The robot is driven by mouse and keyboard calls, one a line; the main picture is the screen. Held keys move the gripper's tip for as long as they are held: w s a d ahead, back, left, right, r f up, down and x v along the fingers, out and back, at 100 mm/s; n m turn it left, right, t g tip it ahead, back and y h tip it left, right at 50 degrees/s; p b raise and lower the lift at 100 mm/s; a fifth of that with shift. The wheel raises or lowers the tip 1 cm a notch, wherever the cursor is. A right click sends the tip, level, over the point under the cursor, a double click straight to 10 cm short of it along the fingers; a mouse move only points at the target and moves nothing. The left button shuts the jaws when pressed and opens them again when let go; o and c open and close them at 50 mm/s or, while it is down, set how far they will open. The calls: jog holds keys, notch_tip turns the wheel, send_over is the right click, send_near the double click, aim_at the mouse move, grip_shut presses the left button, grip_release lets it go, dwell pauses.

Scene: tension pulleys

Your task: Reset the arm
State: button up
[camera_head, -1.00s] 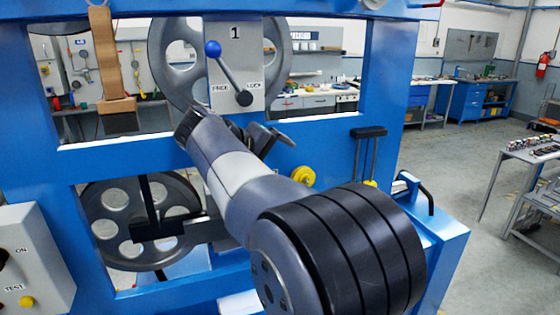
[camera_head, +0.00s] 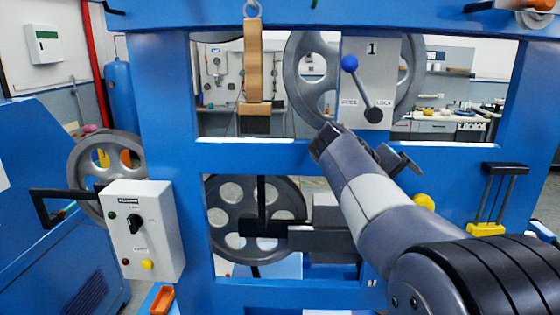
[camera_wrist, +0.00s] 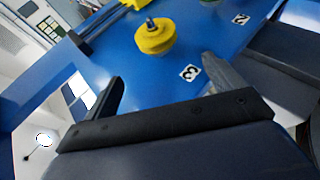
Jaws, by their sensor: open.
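My arm reaches in from the lower right of the head view. My gripper (camera_wrist: 163,85) is open and empty in the wrist view, with its two dark fingers spread apart in front of the blue frame. In the head view my gripper (camera_head: 400,159) shows only partly behind the wrist, just below the panel marked 1. A yellow knob (camera_wrist: 155,36) lies beyond the fingers in the wrist view, apart from them. The right finger is close in the picture to a white label marked 3 (camera_wrist: 189,73).
A blue machine frame (camera_head: 166,90) fills the front. A panel (camera_head: 375,75) carries a blue-tipped lever (camera_head: 350,63) pointing up-left. A grey control box (camera_head: 145,225) stands left.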

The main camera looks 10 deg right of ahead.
jog(key=d+f+b, duration=0.1)
jog(key=s+d+f+b, duration=0.1)
jog(key=d, duration=0.1)
jog(key=d+f+b, duration=0.1)
jog(key=d+f, duration=0.1)
jog(key=shift+s+d, duration=0.15)
jog(key=w+a+r+p, duration=0.2)
jog(key=a+r+p, duration=0.3)
jog(key=a, duration=0.2)
jog(key=d+f+b, duration=0.1)
jog(key=d, duration=0.1)
jog(key=s+d+f+b, duration=0.1)
jog(key=d+f+b, duration=0.1)
jog(key=s+d+f+b, duration=0.1)
jog(key=d+f+b, duration=0.1)
jog(key=d, duration=0.1)
jog(key=shift+f, duration=0.25)
jog(key=shift+s+a+r+b, duration=0.1)
jog(key=shift+s+a+b, duration=0.15)
jog(key=shift+s+b, duration=0.7)
jog(key=shift+s+a+b, duration=0.2)
jog(key=shift+s+b, duration=0.05)
jog(key=shift+s, duration=1.25)
